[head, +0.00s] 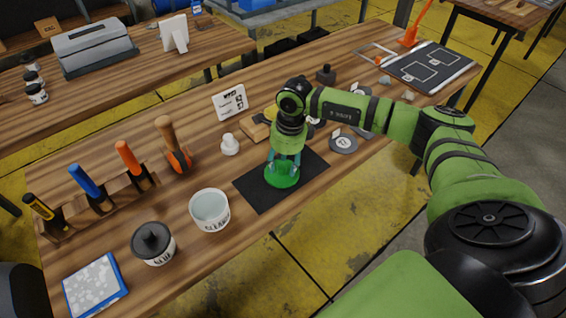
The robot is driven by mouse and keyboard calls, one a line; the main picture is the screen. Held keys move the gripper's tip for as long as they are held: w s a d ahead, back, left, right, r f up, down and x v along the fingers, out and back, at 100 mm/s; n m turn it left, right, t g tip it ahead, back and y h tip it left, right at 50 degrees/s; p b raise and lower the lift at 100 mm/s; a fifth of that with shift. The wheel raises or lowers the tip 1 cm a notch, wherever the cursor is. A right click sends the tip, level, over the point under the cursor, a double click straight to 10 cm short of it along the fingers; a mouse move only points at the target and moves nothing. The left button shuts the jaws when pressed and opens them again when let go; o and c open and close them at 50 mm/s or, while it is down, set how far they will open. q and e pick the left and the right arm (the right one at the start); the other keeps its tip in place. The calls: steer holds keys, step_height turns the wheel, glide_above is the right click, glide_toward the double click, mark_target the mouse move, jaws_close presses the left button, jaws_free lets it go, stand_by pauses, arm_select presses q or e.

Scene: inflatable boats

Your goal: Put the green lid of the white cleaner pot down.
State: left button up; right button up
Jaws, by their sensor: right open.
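The green lid (283,180) lies on a black mat (252,186) near the front edge of the wooden table. My right gripper (284,162) points straight down over the lid and is open, its fingertips close to the lid's top. I cannot tell whether the fingers touch it. The white cleaner pot (210,212) stands without a lid to the left of the mat, and a pale content shows inside. My left gripper is not in view.
A black-lidded glue pot (153,243) and a blue-edged tray (95,288) stand at the front left. A tool rack (105,204) is behind them. A white bottle (229,144) and a sign card (230,102) stand behind the mat.

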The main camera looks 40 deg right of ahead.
mark_target(288, 173)
step_height(288, 173, up, 12)
steer(key=d+b, duration=0.1)
steer(key=b, duration=0.1)
steer(key=shift+s+f, duration=0.25)
steer(key=shift+s, duration=0.15)
